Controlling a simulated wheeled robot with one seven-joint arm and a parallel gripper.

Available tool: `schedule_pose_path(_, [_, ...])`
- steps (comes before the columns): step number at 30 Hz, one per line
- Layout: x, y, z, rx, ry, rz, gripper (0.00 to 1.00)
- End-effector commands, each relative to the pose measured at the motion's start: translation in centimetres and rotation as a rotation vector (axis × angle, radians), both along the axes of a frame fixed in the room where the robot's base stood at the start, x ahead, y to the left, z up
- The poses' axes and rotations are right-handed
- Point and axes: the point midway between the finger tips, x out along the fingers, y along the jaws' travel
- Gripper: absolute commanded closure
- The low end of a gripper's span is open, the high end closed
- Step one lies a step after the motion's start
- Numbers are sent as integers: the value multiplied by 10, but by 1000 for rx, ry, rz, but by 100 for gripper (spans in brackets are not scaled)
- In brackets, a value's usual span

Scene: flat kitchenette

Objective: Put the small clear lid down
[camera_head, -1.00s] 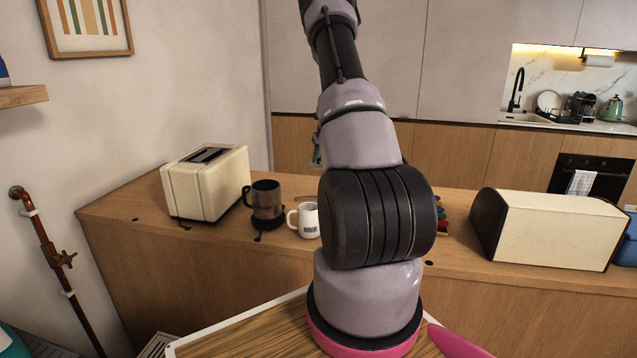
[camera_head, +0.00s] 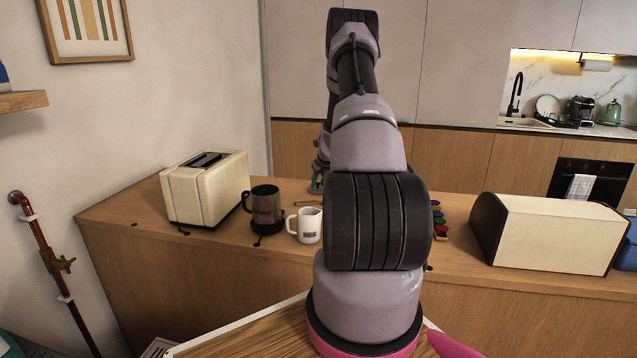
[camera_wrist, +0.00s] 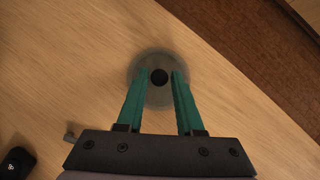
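The small clear lid (camera_wrist: 146,96) is a round, see-through disc with a dark knob (camera_wrist: 159,77) at its middle. In the wrist view it lies over the wooden counter top, and it looks flat on it, though exact contact is hard to see. My gripper (camera_wrist: 160,72) has its two teal fingers on either side of the knob, with a thin gap showing on each side. In the head view my gripper (camera_head: 317,184) is low over the counter, partly hidden behind my arm. The lid is hidden there.
A dark object (camera_wrist: 18,163) is at the wrist view's lower left. The counter edge runs across its upper right.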

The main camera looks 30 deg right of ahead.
Motion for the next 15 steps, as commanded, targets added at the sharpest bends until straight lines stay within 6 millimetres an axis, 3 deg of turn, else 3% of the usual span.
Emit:
schedule_pose_path(11, [0,1,2,1,-1,1,45])
schedule_pose_path(15, [-4,2,13,-1,-2,2,45])
